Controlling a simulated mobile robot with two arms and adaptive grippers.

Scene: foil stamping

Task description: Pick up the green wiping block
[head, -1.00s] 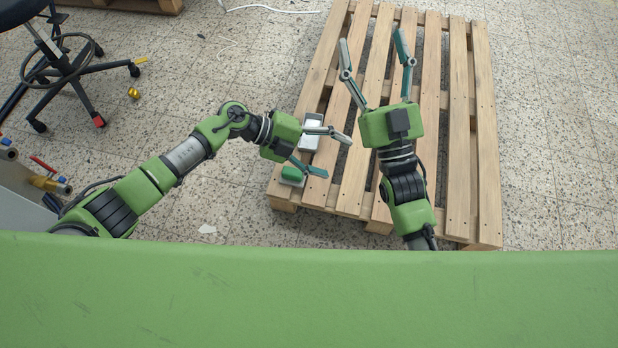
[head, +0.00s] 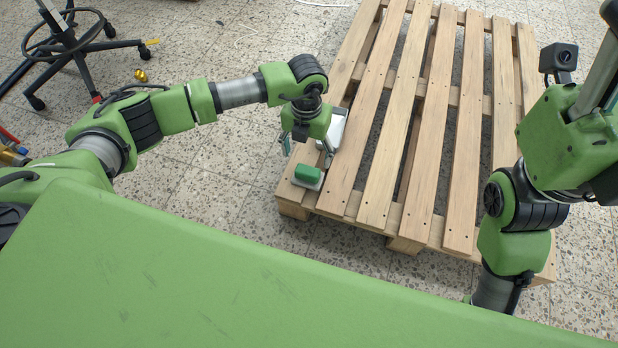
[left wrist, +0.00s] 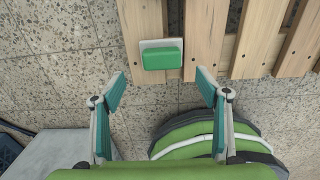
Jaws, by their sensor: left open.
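The green wiping block (head: 307,174) lies on a light flat pad at the near left corner of the wooden pallet (head: 373,190). In the left wrist view the green block (left wrist: 162,58) sits on its white base at the pallet's edge, beyond the fingertips. My left gripper (head: 307,150) hangs just behind the block in the head view, pointing down. In the left wrist view its fingers (left wrist: 158,84) are spread wide with nothing between them. My right arm shows at the right of the head view; its fingertips are out of sight.
A grey-white tray or box (head: 334,128) lies on the pallet just behind my left gripper. A wheeled chair (head: 75,50) and a small golden object (head: 141,75) are on the floor at far left. The pallet's middle slats are clear.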

